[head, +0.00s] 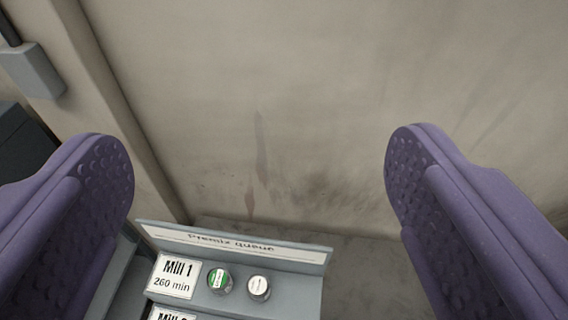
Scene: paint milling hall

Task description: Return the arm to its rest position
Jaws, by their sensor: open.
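My gripper (260,168) shows as two purple, dimpled fingers, one at the left edge and one at the right. They stand wide apart with nothing between them. Beyond them is a stained beige wall. The rest of my arm is out of view.
A grey rack labelled "Premix queue" (230,246) stands low, beyond and below the fingers. A grey box (32,70) is on the pillar at upper left.

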